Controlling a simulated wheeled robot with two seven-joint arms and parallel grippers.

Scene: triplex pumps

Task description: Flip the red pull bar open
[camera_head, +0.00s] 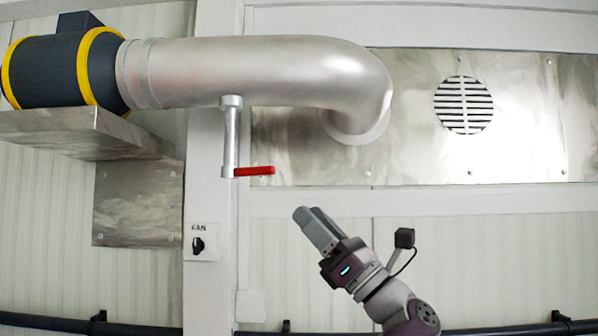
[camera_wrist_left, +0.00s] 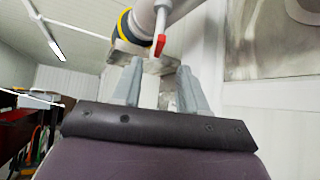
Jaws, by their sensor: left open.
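The red pull bar (camera_head: 254,171) sticks out to the right from the lower end of a thin metal stem (camera_head: 231,140) under a large silver pipe (camera_head: 250,72). In the left wrist view the red bar (camera_wrist_left: 160,45) shows above and beyond the gap between my fingertips. My left gripper (camera_head: 308,214) is below and to the right of the bar, pointing up and left, apart from it. In the left wrist view my left gripper (camera_wrist_left: 159,66) has its two fingers spread with nothing between them. My right gripper is in neither view.
A dark fan unit with yellow bands (camera_head: 62,72) sits on a metal shelf (camera_head: 75,132) at the upper left. A FAN switch (camera_head: 199,245) is on the white post. A metal wall panel with a round vent (camera_head: 463,105) is behind. Space around the bar looks clear.

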